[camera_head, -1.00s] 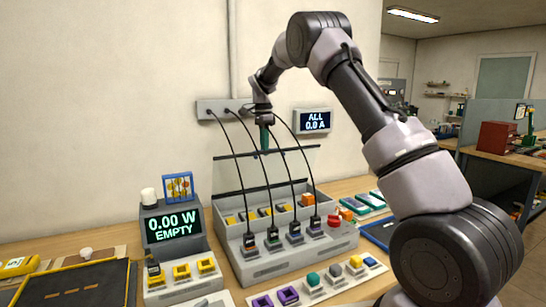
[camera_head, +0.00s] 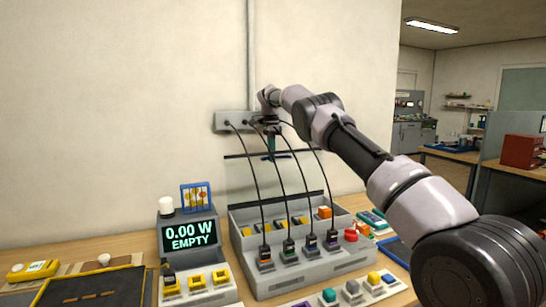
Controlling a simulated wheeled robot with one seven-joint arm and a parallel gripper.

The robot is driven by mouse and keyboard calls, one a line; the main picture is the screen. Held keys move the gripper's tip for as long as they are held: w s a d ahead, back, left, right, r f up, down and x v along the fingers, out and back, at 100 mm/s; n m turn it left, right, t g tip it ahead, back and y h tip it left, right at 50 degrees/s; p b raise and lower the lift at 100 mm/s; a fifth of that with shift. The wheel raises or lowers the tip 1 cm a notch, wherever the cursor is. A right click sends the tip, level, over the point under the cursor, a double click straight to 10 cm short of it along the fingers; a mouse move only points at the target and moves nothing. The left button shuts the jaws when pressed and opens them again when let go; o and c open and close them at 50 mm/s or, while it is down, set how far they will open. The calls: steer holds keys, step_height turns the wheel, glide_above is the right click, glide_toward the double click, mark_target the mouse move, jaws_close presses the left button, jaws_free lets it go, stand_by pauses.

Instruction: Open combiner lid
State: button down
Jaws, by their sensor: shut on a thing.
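The combiner (camera_head: 310,271) is a grey box on the bench with several coloured plugs and black cables. Its clear lid stands raised behind it. The lid's dark far edge (camera_head: 240,156) floats well above the dark strip at the back of the box. My gripper (camera_head: 270,150) is at the middle of that edge, its teal fingers pointing down and shut on it. The exact contact is small and partly behind cables.
Cables run from a grey wall box (camera_head: 228,122) past my gripper to the combiner. A meter reading 0.00 W EMPTY (camera_head: 190,236) stands to the left. A red button (camera_head: 351,235) sits at the combiner's right. Coloured blocks (camera_head: 352,287) lie in front.

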steer(key=shift+w+a+f, duration=0.1)
steer(key=shift+w, duration=0.05)
stand_by(0.4)
steer(key=c, duration=0.8)
jaws_free()
steer(key=shift+c, duration=0.2)
